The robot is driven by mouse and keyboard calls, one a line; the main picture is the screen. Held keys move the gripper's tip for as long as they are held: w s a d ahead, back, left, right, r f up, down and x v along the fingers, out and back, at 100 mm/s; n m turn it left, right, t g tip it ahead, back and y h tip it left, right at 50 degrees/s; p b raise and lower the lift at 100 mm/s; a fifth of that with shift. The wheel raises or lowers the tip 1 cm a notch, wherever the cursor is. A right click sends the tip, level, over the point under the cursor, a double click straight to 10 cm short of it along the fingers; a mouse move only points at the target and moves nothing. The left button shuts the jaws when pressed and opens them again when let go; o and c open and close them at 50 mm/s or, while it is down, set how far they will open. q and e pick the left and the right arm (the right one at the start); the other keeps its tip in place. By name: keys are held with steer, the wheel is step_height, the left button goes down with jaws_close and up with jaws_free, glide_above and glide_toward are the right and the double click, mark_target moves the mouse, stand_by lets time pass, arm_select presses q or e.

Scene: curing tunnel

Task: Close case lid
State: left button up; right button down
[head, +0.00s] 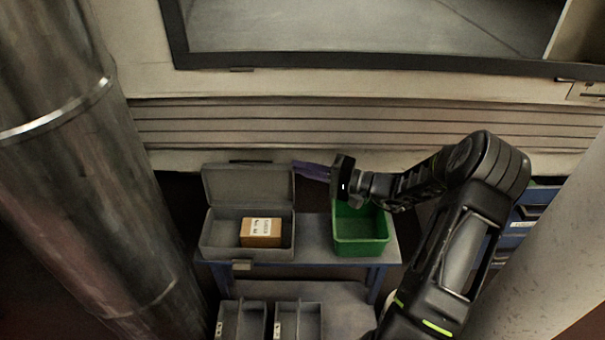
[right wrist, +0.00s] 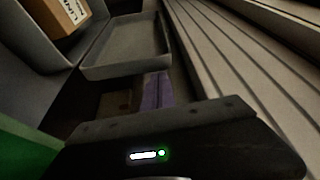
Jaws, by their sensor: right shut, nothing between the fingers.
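The grey case (head: 222,240) stands on a small table with its lid (head: 248,185) open, tilted up at the back. A small orange-brown box (head: 261,232) with a white label lies inside the case. In the right wrist view the open lid (right wrist: 125,48) is ahead, with the labelled box (right wrist: 62,14) at the upper left. My right gripper (head: 299,166) has purple fingers, shut and empty, their tips close to the lid's upper right corner. I cannot tell whether they touch it. The fingers also show in the right wrist view (right wrist: 155,82). My left gripper is out of view.
A green bin (head: 361,247) stands right of the case, below my right wrist. The table (head: 318,250) has a narrow bare strip between them. Grey open trays (head: 243,322) sit lower in front. A ribbed wall panel (head: 230,125) runs behind the table.

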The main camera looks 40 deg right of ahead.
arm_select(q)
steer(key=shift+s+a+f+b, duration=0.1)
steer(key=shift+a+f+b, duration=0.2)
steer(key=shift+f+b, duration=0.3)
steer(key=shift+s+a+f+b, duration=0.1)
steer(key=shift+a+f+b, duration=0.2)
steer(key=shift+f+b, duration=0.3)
arm_select(e)
steer(key=s+a+f, duration=0.1)
steer(key=s+a, duration=0.5)
steer(key=s, duration=0.2)
steer(key=shift+s+a+f, duration=0.25)
steer(key=shift+a, duration=0.1)
arm_select(q)
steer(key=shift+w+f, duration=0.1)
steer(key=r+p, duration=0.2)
steer(key=p, duration=0.1)
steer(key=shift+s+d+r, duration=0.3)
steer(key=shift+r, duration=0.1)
arm_select(e)
step_height(320, 180, up, 10)
